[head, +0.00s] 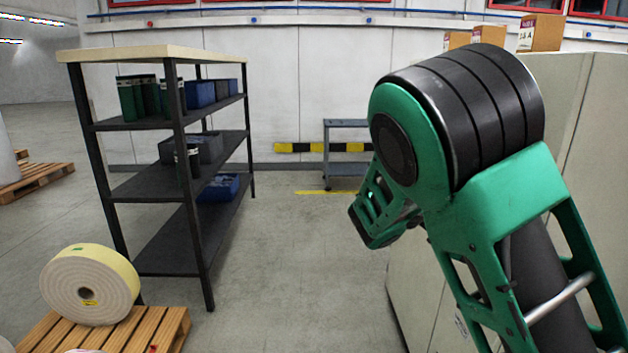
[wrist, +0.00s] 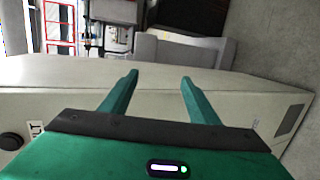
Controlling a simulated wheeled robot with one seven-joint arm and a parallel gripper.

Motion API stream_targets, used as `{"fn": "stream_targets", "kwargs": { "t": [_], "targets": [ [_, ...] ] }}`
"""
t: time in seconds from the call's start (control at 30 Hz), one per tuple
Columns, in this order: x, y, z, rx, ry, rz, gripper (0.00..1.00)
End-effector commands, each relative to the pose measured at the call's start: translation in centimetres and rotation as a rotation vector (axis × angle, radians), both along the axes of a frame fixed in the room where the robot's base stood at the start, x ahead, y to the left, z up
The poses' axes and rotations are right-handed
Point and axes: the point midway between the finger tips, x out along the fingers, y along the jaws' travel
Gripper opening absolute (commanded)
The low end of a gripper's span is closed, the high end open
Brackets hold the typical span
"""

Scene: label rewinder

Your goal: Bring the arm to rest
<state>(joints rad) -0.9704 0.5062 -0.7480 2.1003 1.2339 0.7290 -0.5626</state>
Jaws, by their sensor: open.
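My green and black arm fills the right side of the head view, bent at a large dark joint. The gripper end is not clearly seen there, as the arm's own links cover it. In the wrist view my gripper (wrist: 158,77) shows two green fingers set wide apart, with nothing between them. Beyond the fingers is a pale cabinet (wrist: 70,75), which also stands behind my arm in the head view (head: 597,110). I cannot tell the exact gap between the fingers and the cabinet.
A dark shelf rack (head: 180,255) with bins stands at the left. A large label roll (head: 60,285) rests on a wooden pallet (head: 165,325) at the lower left. A small grey cart (head: 345,124) is by the back wall. Boxes (head: 541,32) sit on the cabinet. The middle floor is clear.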

Motion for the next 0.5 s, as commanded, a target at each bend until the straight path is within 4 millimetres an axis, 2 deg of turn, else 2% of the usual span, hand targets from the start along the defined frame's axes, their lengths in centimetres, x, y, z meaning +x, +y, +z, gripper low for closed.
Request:
{"fn": "stream_targets", "kwargs": {
  "t": [0.1,0.23,0.37,0.5],
  "targets": [
    [-2.1,-3.0,-2.2,0.135,-0.004,-0.064,0.55],
    [-5.2,-5.4,-4.9,0.314,-0.025,-0.140,0.55],
    [-8.3,-6.5,-7.0,0.484,-0.060,-0.210,0.55],
    [-11.7,-6.6,-8.4,0.652,-0.113,-0.275,0.55]
  ]
}}
